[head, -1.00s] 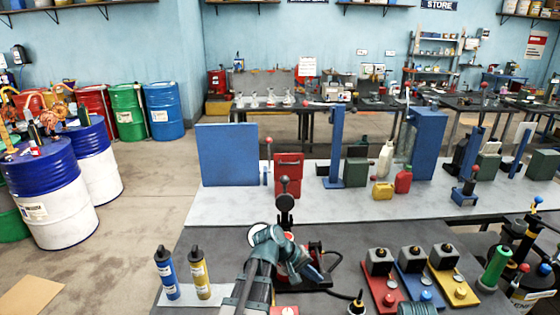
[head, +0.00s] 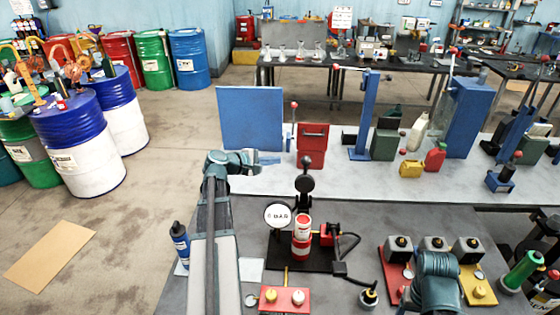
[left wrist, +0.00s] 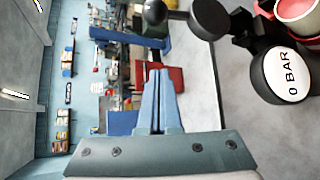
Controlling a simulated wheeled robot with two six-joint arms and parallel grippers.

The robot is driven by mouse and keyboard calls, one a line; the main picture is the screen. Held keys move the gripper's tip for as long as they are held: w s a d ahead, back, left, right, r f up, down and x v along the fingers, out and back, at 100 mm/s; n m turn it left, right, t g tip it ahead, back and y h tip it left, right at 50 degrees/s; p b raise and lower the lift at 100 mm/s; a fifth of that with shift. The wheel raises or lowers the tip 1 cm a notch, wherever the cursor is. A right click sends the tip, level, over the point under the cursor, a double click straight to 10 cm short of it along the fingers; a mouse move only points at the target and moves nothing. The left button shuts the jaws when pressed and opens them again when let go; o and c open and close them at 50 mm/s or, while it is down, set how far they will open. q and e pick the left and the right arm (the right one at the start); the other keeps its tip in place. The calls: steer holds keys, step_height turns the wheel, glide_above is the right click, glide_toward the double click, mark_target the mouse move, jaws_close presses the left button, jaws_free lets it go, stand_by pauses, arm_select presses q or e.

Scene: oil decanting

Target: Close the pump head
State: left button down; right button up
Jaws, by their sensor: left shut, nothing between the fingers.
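The pump stands on a black base on the grey bench, with a red-and-white cylinder (head: 302,240), a round gauge (head: 277,215) reading 0 BAR and an upright lever with a black ball (head: 304,185). I cannot tell whether the pump head is open or shut. My left gripper (head: 270,160) is shut and empty, behind and left of the pump, apart from it. Its closed blue fingers (left wrist: 158,92) show in the left wrist view. My right gripper's fingers do not show.
A red block with two knobs (head: 284,299) lies in front of the pump. A blue bottle (head: 180,242) stands left of my arm. The bench right of the pump is partly clear.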

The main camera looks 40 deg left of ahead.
mark_target(305, 174)
arm_select(q)
steer(key=b+x, duration=0.3)
steer(key=x, duration=0.6)
steer(key=s+d+r+p, duration=0.2)
steer(key=d, duration=0.1)
steer(key=shift+s, duration=0.15)
steer(key=shift+s, duration=0.1)
steer(key=shift+s+d+r+t+b, duration=0.1)
steer(key=shift+s+d+t+b, duration=0.2)
steer(key=shift+s+t, duration=0.1)
